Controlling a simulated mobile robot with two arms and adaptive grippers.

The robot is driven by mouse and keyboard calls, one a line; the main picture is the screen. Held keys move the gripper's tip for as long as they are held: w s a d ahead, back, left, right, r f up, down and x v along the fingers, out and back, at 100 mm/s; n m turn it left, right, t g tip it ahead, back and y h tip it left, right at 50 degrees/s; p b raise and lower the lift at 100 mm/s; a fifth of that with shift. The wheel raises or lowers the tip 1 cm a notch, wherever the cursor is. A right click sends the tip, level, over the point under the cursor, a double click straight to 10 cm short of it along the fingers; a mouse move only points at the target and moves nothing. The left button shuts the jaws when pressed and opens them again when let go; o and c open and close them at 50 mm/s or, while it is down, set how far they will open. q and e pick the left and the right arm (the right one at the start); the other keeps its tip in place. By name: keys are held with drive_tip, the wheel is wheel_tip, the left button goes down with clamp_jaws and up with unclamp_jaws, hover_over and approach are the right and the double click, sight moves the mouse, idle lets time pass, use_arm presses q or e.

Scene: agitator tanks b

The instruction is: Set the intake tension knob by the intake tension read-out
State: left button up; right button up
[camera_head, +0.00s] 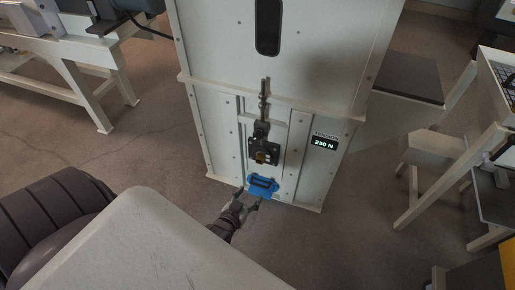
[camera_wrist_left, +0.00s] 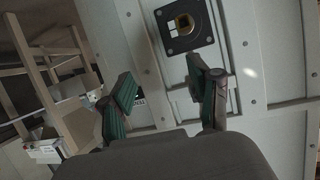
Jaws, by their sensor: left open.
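The tension read-out (camera_head: 324,143) is a small dark display on the right of the white cabinet's (camera_head: 215,135) front and reads 230 N. Left of it, a black block with an amber centre (camera_head: 264,151) sits below a vertical threaded rod (camera_head: 263,100). A blue piece with a dark slot (camera_head: 262,186) is below the block. I cannot tell for sure which part is the knob. My left gripper (camera_head: 248,197) is open just below and left of the blue piece; contact is unclear. In the left wrist view, the open fingers (camera_wrist_left: 165,88) are below a black square plate with an amber centre (camera_wrist_left: 184,24).
A beige bench (camera_head: 75,55) stands at the back left. A frame table (camera_head: 455,160) and other equipment stand at the right. Bare floor (camera_head: 155,145) shows left of the cabinet. A dark window (camera_head: 268,28) is high on the cabinet.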

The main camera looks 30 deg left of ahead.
use_arm(q)
drive_tip(key=w+a+r+n+t+y+b, duration=0.1)
drive_tip(key=w+a+r+t+y+b, duration=0.3)
drive_tip(key=r, duration=0.5)
use_arm(e)
drive_tip(key=w+v, duration=0.1)
drive_tip(key=v, duration=0.7)
use_arm(q)
drive_tip(key=h+b, duration=0.1)
drive_tip(key=b, duration=0.1)
approach(257, 138)
drive_tip(key=x, duration=0.3)
drive_tip(key=b+x, duration=0.1)
drive_tip(key=x, duration=0.5)
drive_tip(key=shift+w+a, duration=0.2)
drive_tip(key=shift+w, duration=0.45)
use_arm(e)
drive_tip(key=w+a+r+t+y, duration=0.1)
drive_tip(key=w+a+r+t, duration=0.1)
drive_tip(key=w, duration=0.4)
drive_tip(key=w+a+r+t+y, duration=0.1)
drive_tip(key=w+a+r+t, duration=0.1)
drive_tip(key=w+r+t, duration=0.2)
drive_tip(key=w+t, duration=0.2)
drive_tip(key=t, duration=0.1)
drive_tip(key=shift+w+r, duration=0.25)
drive_tip(key=shift+r, duration=0.15)
